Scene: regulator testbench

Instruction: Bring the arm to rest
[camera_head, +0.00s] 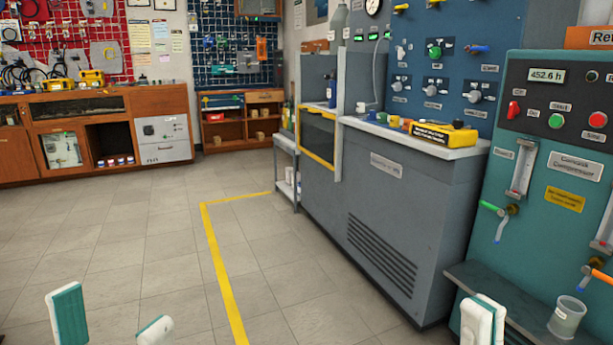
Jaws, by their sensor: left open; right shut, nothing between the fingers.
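My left gripper (111,324) shows at the bottom left edge, with its two white and green fingertips well apart. It is open, and only floor shows between the fingertips. My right gripper (483,318) shows at the bottom right, with its fingertips together and nothing visible between them. It appears in front of the teal cabinet's low ledge, to the left of a clear cup. Both arms behind the fingertips are out of the frame.
A grey testbench (400,205) stands at centre right, with a yellow-black device (440,134) on its top. A teal compressor cabinet (530,235) is at the right; a clear cup (566,318) sits on its ledge. Tiled floor (110,220) with a yellow line (222,270) is clear.

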